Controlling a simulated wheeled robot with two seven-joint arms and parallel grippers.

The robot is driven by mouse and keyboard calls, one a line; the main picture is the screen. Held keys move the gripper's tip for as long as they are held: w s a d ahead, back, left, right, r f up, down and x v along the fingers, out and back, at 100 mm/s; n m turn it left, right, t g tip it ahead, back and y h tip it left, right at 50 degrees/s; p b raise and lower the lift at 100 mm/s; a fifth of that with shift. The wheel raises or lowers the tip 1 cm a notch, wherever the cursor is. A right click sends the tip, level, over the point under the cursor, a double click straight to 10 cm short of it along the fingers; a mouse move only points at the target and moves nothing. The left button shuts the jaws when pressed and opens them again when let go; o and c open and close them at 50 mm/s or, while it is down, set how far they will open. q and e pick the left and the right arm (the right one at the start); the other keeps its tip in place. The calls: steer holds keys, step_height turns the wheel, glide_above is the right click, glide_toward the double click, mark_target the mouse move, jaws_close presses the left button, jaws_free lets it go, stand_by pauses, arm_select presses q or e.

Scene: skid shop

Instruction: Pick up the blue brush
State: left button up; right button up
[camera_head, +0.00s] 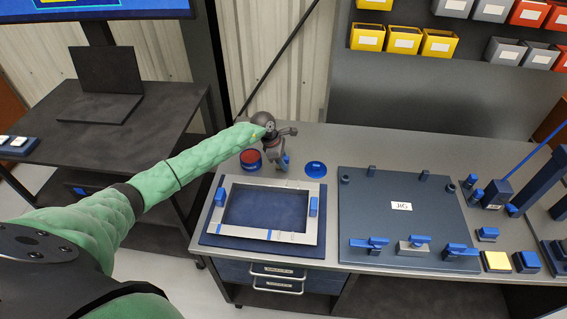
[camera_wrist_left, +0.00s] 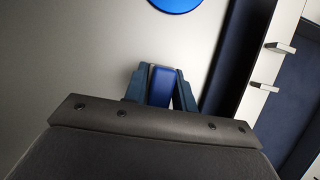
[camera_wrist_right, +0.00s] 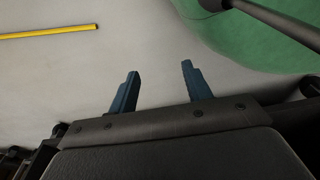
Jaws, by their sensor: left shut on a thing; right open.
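My left gripper (camera_head: 282,160) is over the bench behind the frame, with its fingers pointing down. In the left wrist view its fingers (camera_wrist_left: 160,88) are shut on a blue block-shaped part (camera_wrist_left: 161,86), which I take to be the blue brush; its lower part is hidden. Whether it touches the bench I cannot tell. A round blue disc (camera_head: 316,169) lies on the bench just right of the gripper and also shows in the left wrist view (camera_wrist_left: 176,3). My right gripper (camera_wrist_right: 156,85) is open and empty above the floor in the right wrist view.
A grey frame (camera_head: 230,232) with blue handles lies on a blue mat in front of the gripper. A red-topped round tin (camera_head: 250,158) stands left of the gripper. A dark jig plate (camera_head: 390,220) with blue clamps fills the bench to the right.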

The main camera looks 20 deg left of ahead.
mark_target(285, 157)
arm_select(q)
steer(key=shift+r, duration=0.25)
step_height(285, 157, up, 3)
steer(key=b, duration=0.3)
steer(key=s+d+r+b, duration=0.2)
steer(key=d+r+b, duration=0.3)
steer(key=d, duration=0.6)
steer(key=shift+d+r, duration=0.25)
steer(key=shift+r, duration=0.9)
arm_select(e)
steer(key=w+a+r, duration=0.3)
steer(key=w+r, duration=0.1)
steer(key=r, duration=0.3)
steer(key=w+a+r, duration=0.3)
steer(key=w+r, duration=0.2)
steer(key=r, duration=0.2)
steer(key=shift+g+y, duration=0.3)
steer(key=shift+w, duration=0.1)
arm_select(q)
steer(key=o, duration=0.5)
steer(key=c, duration=0.4)
